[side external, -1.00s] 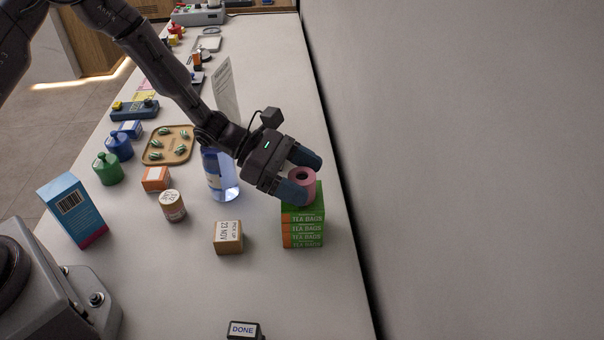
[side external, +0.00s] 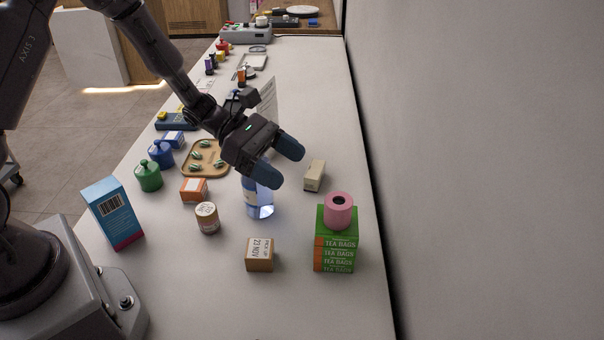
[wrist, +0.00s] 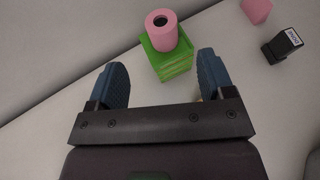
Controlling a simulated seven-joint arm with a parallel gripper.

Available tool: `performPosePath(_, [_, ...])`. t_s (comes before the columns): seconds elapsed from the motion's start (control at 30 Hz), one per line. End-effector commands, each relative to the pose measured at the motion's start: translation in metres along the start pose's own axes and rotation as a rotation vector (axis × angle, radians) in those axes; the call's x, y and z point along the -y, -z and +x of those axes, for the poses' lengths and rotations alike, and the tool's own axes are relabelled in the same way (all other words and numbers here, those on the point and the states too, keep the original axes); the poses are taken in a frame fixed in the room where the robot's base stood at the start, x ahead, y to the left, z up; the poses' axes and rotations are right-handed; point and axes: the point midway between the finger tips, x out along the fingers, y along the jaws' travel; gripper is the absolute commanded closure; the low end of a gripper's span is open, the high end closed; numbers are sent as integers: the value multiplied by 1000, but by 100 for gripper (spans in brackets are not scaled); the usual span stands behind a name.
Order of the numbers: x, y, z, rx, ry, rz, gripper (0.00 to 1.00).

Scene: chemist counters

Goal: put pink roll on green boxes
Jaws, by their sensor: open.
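The pink roll (side external: 338,210) stands upright on top of the stacked green tea bag boxes (side external: 337,256). In the wrist view the pink roll (wrist: 161,30) also rests on the green boxes (wrist: 170,64), beyond the fingertips. My gripper (side external: 278,166) is open and empty, up and to the left of the stack in the side view, apart from the roll. Its blue fingers (wrist: 160,78) are spread wide in the wrist view.
A blue bottle (side external: 258,198) stands below my gripper, with a beige box (side external: 314,176) to its right. A cardboard box (side external: 260,254) and a capped jar (side external: 207,218) stand left of the stack. A wall runs along the right. A DONE block (wrist: 282,45) shows in the wrist view.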

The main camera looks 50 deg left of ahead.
Motion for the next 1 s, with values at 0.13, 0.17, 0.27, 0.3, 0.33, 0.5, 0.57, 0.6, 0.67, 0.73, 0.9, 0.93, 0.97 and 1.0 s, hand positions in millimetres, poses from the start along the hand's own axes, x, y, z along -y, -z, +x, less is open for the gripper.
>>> performPosePath(0.13, [0, 0, -6, -1, 1, -1, 25])
performPosePath(0.17, [0, 0, -6, -1, 1, -1, 25])
performPosePath(0.27, [2, -2, -7, -6, 7, 14, 25])
performPosePath(0.3, [4, -5, -8, -13, 15, 34, 25])
performPosePath(0.33, [6, -8, -8, -21, 26, 57, 25])
performPosePath(0.5, [39, -45, -26, -139, 152, 367, 25])
performPosePath(0.57, [57, -59, -37, -208, 219, 534, 25])
performPosePath(0.6, [69, -67, -45, -254, 262, 642, 25])
performPosePath(0.67, [85, -77, -59, -325, 322, 804, 25])
performPosePath(0.73, [103, -86, -76, -410, 389, 989, 25])
performPosePath(0.9, [137, -101, -122, -632, 533, 1419, 25])
performPosePath(0.93, [142, -103, -130, -673, 556, 1490, 25])
performPosePath(0.97, [146, -104, -138, -715, 576, 1558, 25])
performPosePath(1.0, [151, -106, -148, -769, 601, 1642, 25])
